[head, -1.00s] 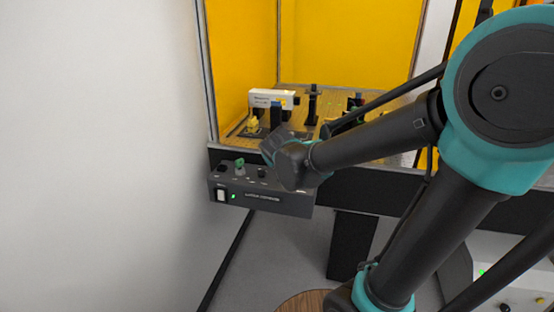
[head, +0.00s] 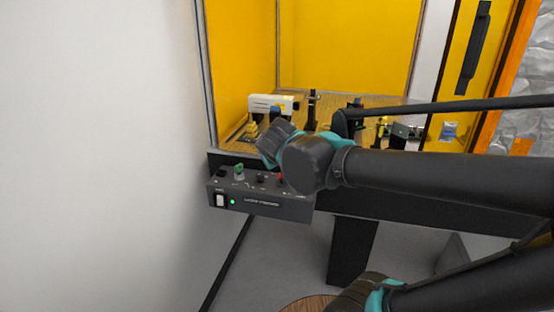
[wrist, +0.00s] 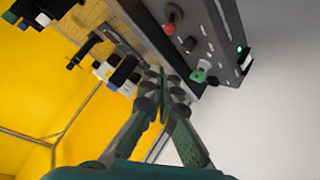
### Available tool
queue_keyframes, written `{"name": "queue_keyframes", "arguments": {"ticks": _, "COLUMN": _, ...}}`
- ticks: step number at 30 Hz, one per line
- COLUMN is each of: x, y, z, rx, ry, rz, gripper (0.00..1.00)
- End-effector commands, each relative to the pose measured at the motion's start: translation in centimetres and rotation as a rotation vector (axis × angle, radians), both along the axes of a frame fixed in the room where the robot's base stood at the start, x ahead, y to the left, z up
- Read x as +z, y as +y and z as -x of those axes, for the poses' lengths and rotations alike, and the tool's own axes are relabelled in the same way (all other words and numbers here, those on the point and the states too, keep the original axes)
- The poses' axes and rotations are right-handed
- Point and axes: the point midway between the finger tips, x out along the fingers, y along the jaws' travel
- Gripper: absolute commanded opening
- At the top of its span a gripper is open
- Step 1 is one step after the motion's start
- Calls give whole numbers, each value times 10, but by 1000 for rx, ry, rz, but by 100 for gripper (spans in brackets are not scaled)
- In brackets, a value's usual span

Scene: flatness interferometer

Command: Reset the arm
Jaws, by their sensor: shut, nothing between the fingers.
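My arm (head: 430,180) reaches across the head view from the right, with its dark, teal-banded wrist in front of the enclosure's lower edge. My gripper (wrist: 162,78) shows in the wrist view with its fingers together and nothing between them. Its fingers are hidden in the head view. A dark control box (head: 260,204) with a white switch, a lit green light and a green knob (head: 239,170) sits just below my wrist. The box also shows in the wrist view (wrist: 215,45), beyond the fingertips to the upper right, with a red knob (wrist: 172,20).
A yellow-walled enclosure (head: 345,45) holds a perforated board with a white instrument (head: 271,104) and several dark posts. An open yellow panel with a black handle (head: 475,48) stands at the right. A white wall (head: 95,150) fills the left.

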Motion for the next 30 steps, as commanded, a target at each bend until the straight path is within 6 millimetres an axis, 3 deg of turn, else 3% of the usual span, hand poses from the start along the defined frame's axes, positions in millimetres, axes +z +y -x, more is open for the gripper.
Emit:
{"name": "queue_keyframes", "arguments": {"ticks": 15, "x": 5, "y": -1, "z": 7, "rx": -2, "ry": 0, "rz": 0, "gripper": 0}}
{"name": "queue_keyframes", "arguments": {"ticks": 19, "x": -4, "y": -9, "z": 8, "rx": -24, "ry": 20, "rz": -4, "gripper": 0}}
{"name": "queue_keyframes", "arguments": {"ticks": 23, "x": -40, "y": -40, "z": 12, "rx": -98, "ry": 94, "rz": -22, "gripper": 0}}
{"name": "queue_keyframes", "arguments": {"ticks": 30, "x": -134, "y": -110, "z": 51, "rx": -274, "ry": 307, "rz": -121, "gripper": 0}}
